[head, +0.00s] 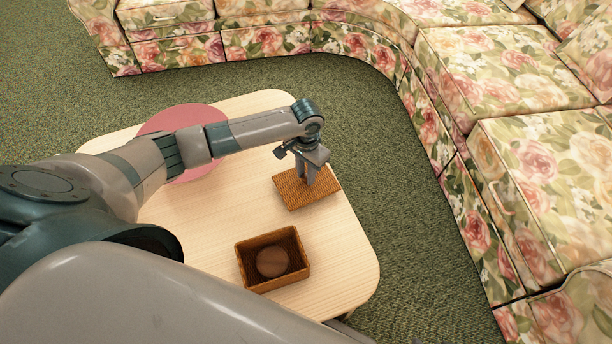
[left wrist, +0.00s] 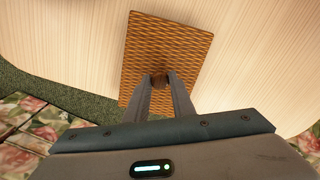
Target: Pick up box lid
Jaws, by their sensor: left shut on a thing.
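The box lid (head: 318,193) is a flat brown woven rectangle at the right part of the table in the head view. In the left wrist view the lid (left wrist: 165,48) lies under my fingers, with a small dark knob partly hidden between them. My left gripper (head: 308,182) is above the lid, pointing down, shut on the lid's knob. I cannot tell whether the lid touches the table. The open woven box (head: 272,282) stands nearer to me on the table, with a round brown thing (head: 272,262) inside. My right gripper is not in view.
The light wooden table (head: 205,222) has rounded corners. A round pink mat (head: 190,117) lies at its far left, partly behind my left arm. A floral sofa (head: 470,110) curves around the back and right, with green carpet (head: 385,190) between.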

